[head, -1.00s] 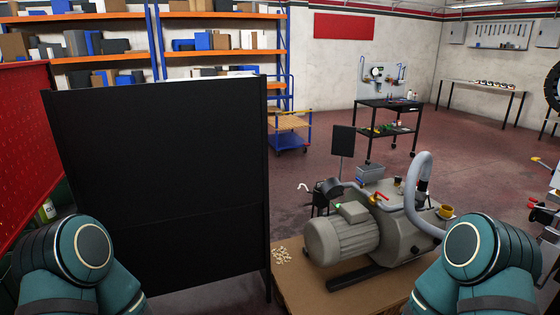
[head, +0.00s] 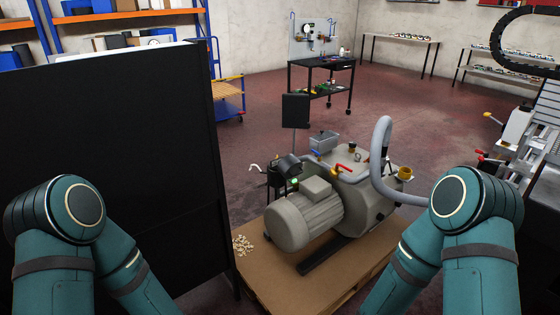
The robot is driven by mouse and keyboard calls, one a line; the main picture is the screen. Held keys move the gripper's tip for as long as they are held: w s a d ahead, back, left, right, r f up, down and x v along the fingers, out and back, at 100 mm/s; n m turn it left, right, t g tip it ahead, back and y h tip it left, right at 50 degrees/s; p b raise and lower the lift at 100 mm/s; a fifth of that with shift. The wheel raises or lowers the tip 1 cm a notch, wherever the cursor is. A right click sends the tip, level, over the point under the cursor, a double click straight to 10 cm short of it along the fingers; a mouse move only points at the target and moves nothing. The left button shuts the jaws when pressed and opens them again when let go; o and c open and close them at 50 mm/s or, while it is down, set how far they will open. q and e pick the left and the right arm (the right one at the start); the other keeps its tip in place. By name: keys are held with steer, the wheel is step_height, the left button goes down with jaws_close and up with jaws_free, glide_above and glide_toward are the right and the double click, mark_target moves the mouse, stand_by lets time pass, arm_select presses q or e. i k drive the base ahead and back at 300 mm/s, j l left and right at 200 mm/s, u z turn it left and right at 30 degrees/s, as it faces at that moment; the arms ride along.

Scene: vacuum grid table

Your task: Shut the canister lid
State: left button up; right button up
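A grey vacuum pump (head: 311,213) with a ribbed motor sits on a wooden pallet board (head: 300,290) in front of me. A dark round part (head: 288,166), maybe the canister, stands at the pump's back left; it is too small to tell whether it has a lid or how that lid stands. A yellow-brown cup-like part (head: 404,173) is at the pump's right end. Both my upper arms show at the lower left and right, but neither gripper is in the picture.
A tall black panel (head: 110,160) blocks the left side. A grey hose (head: 382,150) arches up at the pump's right. Small pale pieces (head: 242,245) lie on the board's left corner. A black cart (head: 320,80) stands behind on open red floor (head: 420,115).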

mark_target(289, 166)
steer(key=i+j+z, duration=0.15)
steer(key=j+z, duration=0.15)
steer(key=j, duration=0.15)
steer(key=i+l+u, duration=0.15)
steer(key=u, duration=1.05)
steer(key=l+u, duration=0.75)
steer(key=l, duration=0.15)
steer(key=l+u, duration=0.15)
steer(key=l, duration=0.15)
steer(key=k+l+u, duration=0.1)
steer(key=l, duration=0.2)
steer(key=k+l+u, duration=0.15)
steer(key=l, duration=0.15)
steer(key=k+l, duration=0.1)
steer(key=l, duration=0.3)
steer(key=k+l, duration=0.1)
steer(key=l, duration=0.25)
steer(key=k+l+u, duration=0.1)
steer(key=l, duration=0.3)
steer(key=k+l, duration=0.15)
steer(key=l, duration=0.2)
steer(key=k+l, duration=0.1)
steer(key=l, duration=0.25)
steer(key=k+l+u, duration=0.1)
steer(key=l, duration=0.3)
